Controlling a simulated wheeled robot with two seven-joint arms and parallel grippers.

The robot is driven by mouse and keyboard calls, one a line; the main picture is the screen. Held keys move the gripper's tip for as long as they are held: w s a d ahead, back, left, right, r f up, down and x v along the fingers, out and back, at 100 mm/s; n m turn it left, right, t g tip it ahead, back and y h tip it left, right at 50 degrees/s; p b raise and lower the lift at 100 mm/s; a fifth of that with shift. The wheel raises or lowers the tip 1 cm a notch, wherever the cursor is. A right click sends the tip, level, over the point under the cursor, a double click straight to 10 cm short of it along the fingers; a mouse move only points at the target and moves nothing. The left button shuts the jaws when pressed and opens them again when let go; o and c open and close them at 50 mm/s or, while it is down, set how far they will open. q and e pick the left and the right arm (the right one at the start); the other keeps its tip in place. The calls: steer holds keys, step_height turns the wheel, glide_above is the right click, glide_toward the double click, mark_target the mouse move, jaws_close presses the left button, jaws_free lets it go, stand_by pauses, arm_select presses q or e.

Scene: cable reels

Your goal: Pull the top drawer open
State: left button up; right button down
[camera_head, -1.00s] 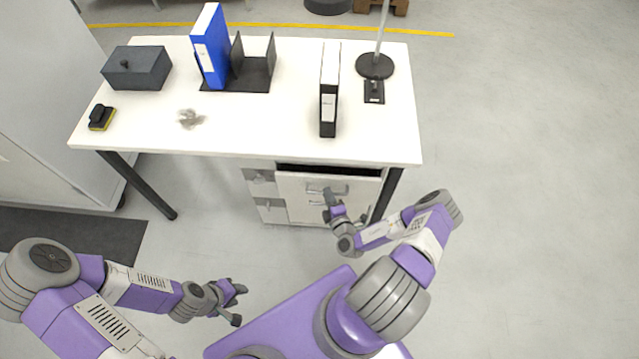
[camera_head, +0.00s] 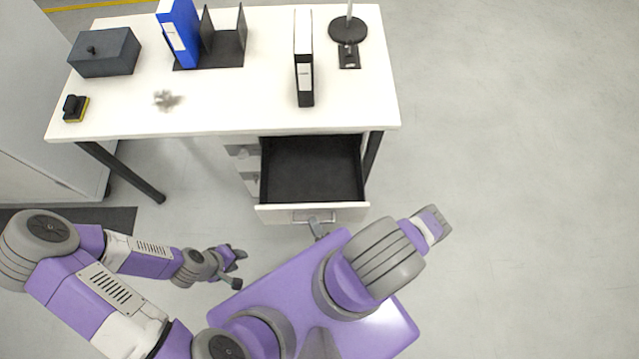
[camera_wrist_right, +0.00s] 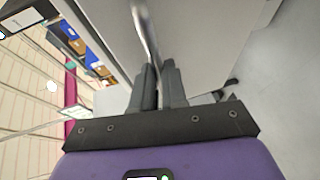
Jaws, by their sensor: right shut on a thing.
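The top drawer (camera_head: 312,172) of the cabinet under the desk is pulled out far, and its dark inside looks empty. Its light front carries a metal bar handle (camera_head: 314,217). My right gripper (camera_head: 318,230) is at this handle, mostly hidden by my arm and body. In the right wrist view the two fingers of my right gripper (camera_wrist_right: 160,82) are shut on the metal handle (camera_wrist_right: 146,30), with the drawer front (camera_wrist_right: 205,40) beyond. My left gripper (camera_head: 240,268) is open and empty, low at the left, away from the desk.
The white desk (camera_head: 230,115) holds a grey box (camera_head: 105,58), a blue binder (camera_head: 180,35), a black-and-white binder (camera_head: 304,80), a stand (camera_head: 348,32), a stamp-like block (camera_head: 75,108) and a crumpled lump (camera_head: 167,100). The floor at right is clear.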

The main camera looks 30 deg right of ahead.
stand_by(0.3)
steer(key=c, duration=1.2)
jaws_free()
steer(key=shift+s, duration=0.15)
steer(key=v, duration=0.7)
steer(key=shift+s+r+p, duration=0.1)
steer(key=shift+s+p, duration=0.1)
steer(key=shift+p, duration=0.1)
